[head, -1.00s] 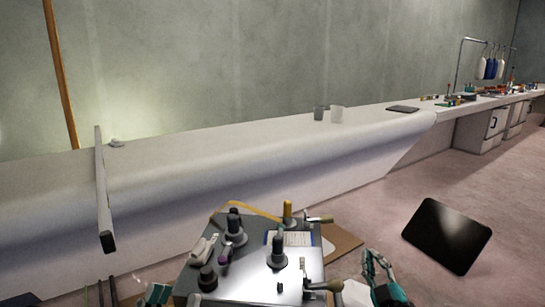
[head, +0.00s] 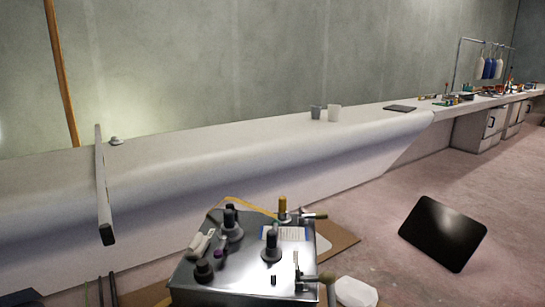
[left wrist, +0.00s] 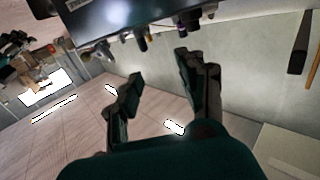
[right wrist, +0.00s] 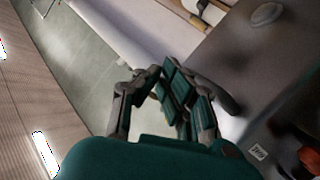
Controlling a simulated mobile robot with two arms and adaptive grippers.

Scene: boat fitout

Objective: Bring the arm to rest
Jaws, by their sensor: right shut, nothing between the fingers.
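My left gripper (left wrist: 157,70) shows in the left wrist view with its two teal fingers spread apart and nothing between them. The knobs of a dark panel (left wrist: 110,18) appear beyond its fingertips. My right gripper (right wrist: 163,78) shows in the right wrist view with its fingers closed together and empty. A grey surface (right wrist: 262,75) lies beside and beyond it; the distance cannot be told. Neither gripper is visible in the head view.
A metal console (head: 240,285) with several knobs and levers stands low in front of me.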

